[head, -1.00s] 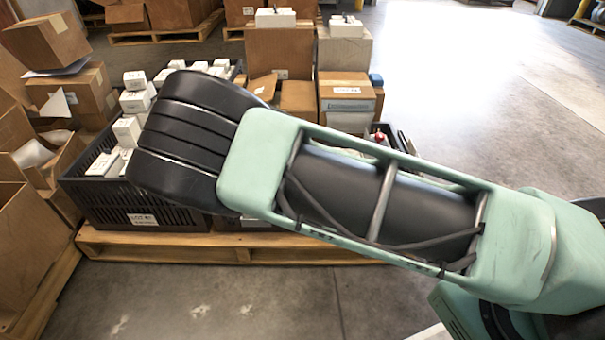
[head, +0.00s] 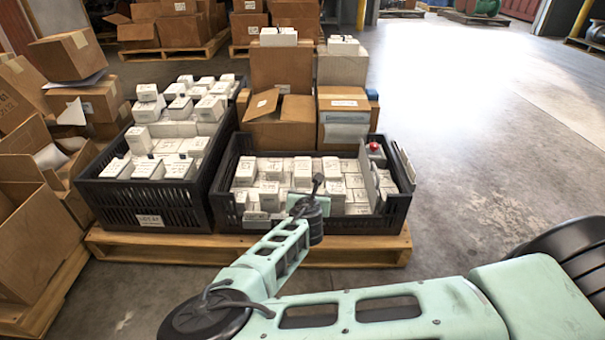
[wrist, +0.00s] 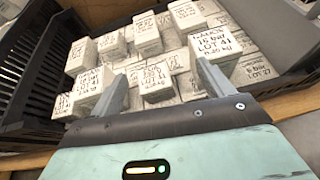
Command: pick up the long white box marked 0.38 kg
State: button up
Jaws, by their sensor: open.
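Many white boxes with black print fill the right black crate (head: 285,222). I cannot read 0.38 kg on any of them, so I cannot tell which is the marked box. My gripper (wrist: 162,84) is open, over the crate's front part. In the wrist view a white box (wrist: 155,78) shows between its fingers; I cannot tell if they touch it. A larger box (wrist: 220,35) at the upper right reads gauge, 16 bar, LOT 41. Another white box (wrist: 92,82) is at the left finger. In the head view my gripper (head: 305,200) partly hides the front boxes.
A left black crate (head: 150,215) holds more white boxes, stacked higher. Both crates stand on a wooden pallet (head: 350,252). Cardboard boxes (head: 280,120) stand behind the right crate. A red-topped item (head: 374,147) is at its right end. Floor to the right is clear.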

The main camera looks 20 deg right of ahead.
aim_at(302, 169)
jog(key=i+l, duration=0.15)
jog(key=i, duration=0.25)
jog(key=i+l+z, duration=0.1)
jog(key=i, duration=0.35)
